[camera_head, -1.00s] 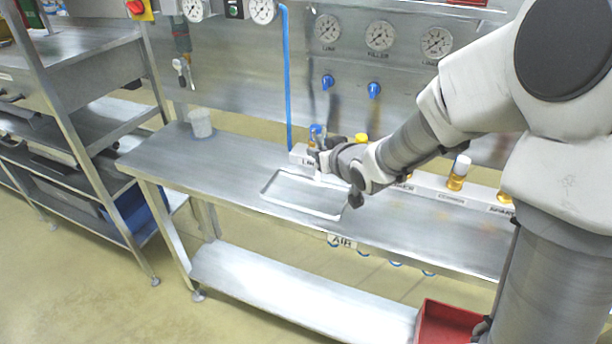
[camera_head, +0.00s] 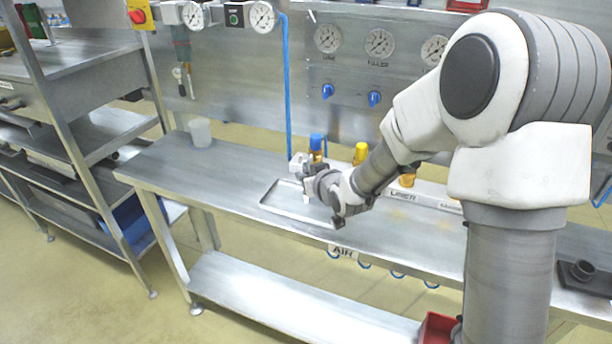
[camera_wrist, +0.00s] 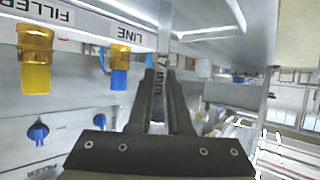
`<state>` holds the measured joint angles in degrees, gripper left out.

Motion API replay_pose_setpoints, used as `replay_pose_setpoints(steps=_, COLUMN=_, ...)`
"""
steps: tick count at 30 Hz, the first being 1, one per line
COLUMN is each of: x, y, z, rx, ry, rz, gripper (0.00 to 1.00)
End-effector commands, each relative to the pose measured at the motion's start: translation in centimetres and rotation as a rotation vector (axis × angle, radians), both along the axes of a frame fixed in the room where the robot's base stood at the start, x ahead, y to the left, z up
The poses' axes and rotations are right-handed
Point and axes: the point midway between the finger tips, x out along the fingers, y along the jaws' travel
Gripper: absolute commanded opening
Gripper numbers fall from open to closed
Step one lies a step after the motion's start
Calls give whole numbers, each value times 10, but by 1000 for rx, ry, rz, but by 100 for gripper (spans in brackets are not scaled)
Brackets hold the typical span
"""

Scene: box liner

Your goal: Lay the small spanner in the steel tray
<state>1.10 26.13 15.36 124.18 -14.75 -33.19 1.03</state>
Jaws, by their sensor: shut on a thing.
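The steel tray (camera_head: 272,205) is a shallow rectangular tray on the workbench in the head view. My gripper (camera_head: 298,164) is above the tray's far side, and my wrist hides its right part. In the wrist view my gripper's dark fingers (camera_wrist: 160,76) are close together, shut on a narrow grey metal piece (camera_wrist: 165,28) that sticks out past the tips. It looks like the small spanner, though its ends are not clear. In the head view the spanner cannot be made out.
A white cup (camera_head: 201,132) stands at the bench's left end. A red bin (camera_head: 437,330) is low down. The bench left of the tray is clear.

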Motion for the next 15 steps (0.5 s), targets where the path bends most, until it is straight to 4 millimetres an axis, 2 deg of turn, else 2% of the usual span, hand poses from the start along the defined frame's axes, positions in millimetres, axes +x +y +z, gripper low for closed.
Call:
replay_pose_setpoints(steps=2, x=0, y=0, z=-4, rx=0, ry=-1, rz=0, gripper=0)
replay_pose_setpoints(steps=3, x=0, y=0, z=-2, rx=0, ry=0, rz=0, gripper=23)
replay_pose_setpoints(steps=7, x=0, y=0, z=-2, rx=0, ry=0, rz=0, gripper=46)
replay_pose_setpoints(steps=15, x=0, y=0, z=-2, rx=0, ry=0, rz=0, gripper=47)
